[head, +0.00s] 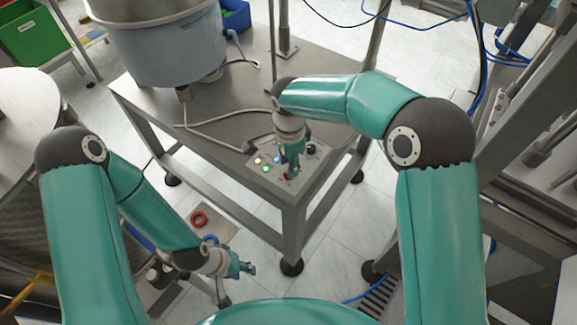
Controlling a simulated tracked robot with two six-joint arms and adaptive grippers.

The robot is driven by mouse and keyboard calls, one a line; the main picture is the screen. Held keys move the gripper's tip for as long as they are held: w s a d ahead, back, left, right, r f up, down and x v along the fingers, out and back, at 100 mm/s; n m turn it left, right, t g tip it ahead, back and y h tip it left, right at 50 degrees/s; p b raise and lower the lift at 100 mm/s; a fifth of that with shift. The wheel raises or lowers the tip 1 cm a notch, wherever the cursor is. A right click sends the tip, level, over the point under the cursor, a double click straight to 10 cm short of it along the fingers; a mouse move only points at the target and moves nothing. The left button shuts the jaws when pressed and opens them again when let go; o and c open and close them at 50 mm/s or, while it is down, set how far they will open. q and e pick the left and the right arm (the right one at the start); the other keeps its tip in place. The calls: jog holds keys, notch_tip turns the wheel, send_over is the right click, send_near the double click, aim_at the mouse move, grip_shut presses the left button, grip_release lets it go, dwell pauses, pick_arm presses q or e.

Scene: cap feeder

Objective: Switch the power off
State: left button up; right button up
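A grey control panel (277,178) sits at the near corner of the metal table, with small yellow, green and blue buttons on its left part. A red control (288,177) shows at its front edge, just below my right gripper. A dark knob or switch (311,149) is on the panel's right side. My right gripper (293,167) points down over the middle of the panel and hides part of it. I cannot tell whether it touches a control or how far its fingers are apart. My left gripper (247,268) hangs low at the lower left, away from the panel, with its fingers small and unclear.
A large grey feeder bowl (165,45) stands on the metal table (235,95), with a cable running to the panel. A post (272,40) rises behind. A green bin (35,40) is at far left, and machine framing (520,150) closes the right side.

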jog(key=shift+f, duration=1.25)
grip_shut()
